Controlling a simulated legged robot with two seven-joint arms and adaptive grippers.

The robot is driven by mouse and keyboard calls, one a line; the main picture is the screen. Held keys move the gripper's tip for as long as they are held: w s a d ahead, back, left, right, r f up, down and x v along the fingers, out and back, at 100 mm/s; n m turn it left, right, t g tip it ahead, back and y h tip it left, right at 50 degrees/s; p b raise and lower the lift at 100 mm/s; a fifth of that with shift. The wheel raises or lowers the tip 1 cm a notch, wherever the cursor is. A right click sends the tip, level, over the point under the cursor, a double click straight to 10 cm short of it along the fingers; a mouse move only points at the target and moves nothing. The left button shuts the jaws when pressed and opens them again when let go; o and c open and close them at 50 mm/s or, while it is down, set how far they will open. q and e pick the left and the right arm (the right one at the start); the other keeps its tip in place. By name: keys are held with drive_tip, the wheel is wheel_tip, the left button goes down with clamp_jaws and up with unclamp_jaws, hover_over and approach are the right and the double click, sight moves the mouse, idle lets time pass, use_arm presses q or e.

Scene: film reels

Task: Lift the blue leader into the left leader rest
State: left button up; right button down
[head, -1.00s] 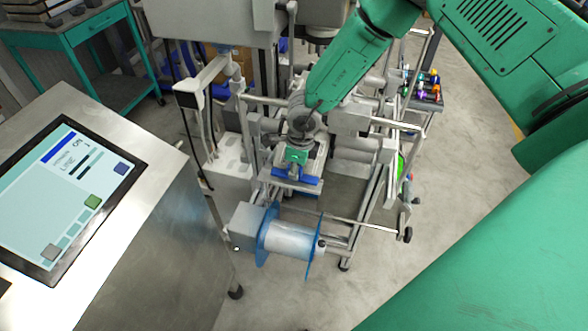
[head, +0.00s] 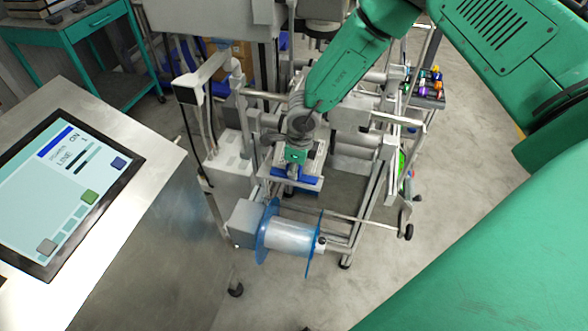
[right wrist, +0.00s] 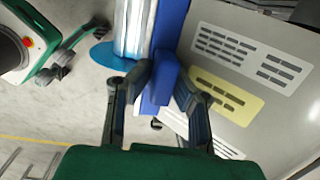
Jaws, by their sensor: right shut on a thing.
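My right gripper (head: 294,172) hangs over the machine in the middle of the head view. In the right wrist view, its two dark fingers (right wrist: 165,82) are closed on the upright blue leader (right wrist: 160,98). In the head view the blue leader (head: 308,183) shows as a short blue bar below the gripper, at the edge of a grey plate. The gripper and wrist hide part of it. I cannot pick out the left leader rest with certainty. My left gripper is not in view.
A reel with clear blue flanges (head: 290,238) sits on the machine's front shaft, below the blue leader. A steel console with a touchscreen (head: 65,190) stands at the left. Grey frame bars (head: 372,215) surround the gripper. Open floor (head: 465,170) lies to the right.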

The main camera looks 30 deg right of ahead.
drive_tip(key=shift+s+d+f, duration=0.25)
drive_tip(key=shift+d+f, duration=0.05)
drive_tip(key=shift+f, duration=0.05)
drive_tip(key=shift+s+f, duration=0.1)
drive_tip(key=shift+f, duration=0.05)
drive_tip(key=shift+d+b, duration=0.1)
drive_tip(key=shift+b, duration=0.4)
drive_tip(key=shift+f+t+h+b, duration=0.2)
drive_tip(key=shift+t+h+b, duration=0.15)
drive_tip(key=shift+b, duration=0.4)
drive_tip(key=c, duration=1.4)
unclamp_jaws()
drive_tip(key=shift+f, duration=0.1)
drive_tip(key=shift+w+d+f, duration=0.1)
drive_tip(key=shift+w+d, duration=0.05)
drive_tip(key=shift+w, duration=0.15)
drive_tip(key=shift+s+d, duration=0.1)
